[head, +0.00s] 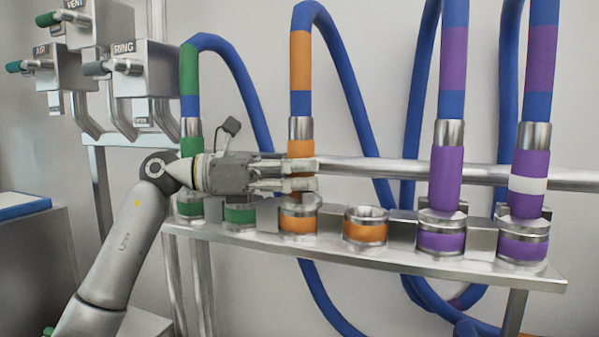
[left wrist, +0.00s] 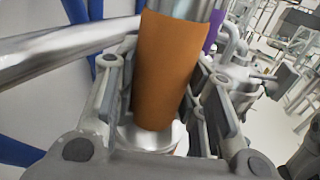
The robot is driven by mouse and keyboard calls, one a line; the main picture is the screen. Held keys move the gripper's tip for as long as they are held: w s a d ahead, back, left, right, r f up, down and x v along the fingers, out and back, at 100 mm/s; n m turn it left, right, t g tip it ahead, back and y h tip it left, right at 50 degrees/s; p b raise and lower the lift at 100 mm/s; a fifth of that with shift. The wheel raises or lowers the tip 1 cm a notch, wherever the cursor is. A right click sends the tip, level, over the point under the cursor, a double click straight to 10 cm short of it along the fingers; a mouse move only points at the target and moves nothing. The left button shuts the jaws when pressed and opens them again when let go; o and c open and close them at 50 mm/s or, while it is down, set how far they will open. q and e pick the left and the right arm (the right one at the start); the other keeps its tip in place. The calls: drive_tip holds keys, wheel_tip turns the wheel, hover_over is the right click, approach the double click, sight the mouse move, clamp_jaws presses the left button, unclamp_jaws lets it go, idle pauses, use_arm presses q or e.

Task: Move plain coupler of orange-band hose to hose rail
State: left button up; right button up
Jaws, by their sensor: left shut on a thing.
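The orange-band hose rises from its coupler (head: 301,149), which is orange below a silver collar with no white stripe visible. My left gripper (head: 303,175) reaches in from the left and is shut around this coupler; in the left wrist view the orange coupler (left wrist: 165,70) stands between the fingers. The coupler is upright over the left orange-ringed socket (head: 298,222). Its lower end is at the socket's mouth; I cannot tell how far in it sits. A second orange-ringed socket (head: 366,230) to the right is empty. A horizontal metal rail (head: 385,170) runs behind the couplers. My right gripper is not in view.
Two purple couplers (head: 447,178) stand in sockets on the right; the far right one has a white stripe (head: 528,186). A green-band hose (head: 190,85) stands left, beside my gripper. The socket shelf (head: 420,262) spans the front. Labelled valve boxes (head: 145,75) hang upper left.

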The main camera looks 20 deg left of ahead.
use_arm(q)
drive_tip(key=o, duration=1.3)
drive_tip(key=shift+f, duration=0.1)
drive_tip(key=v, duration=1.2)
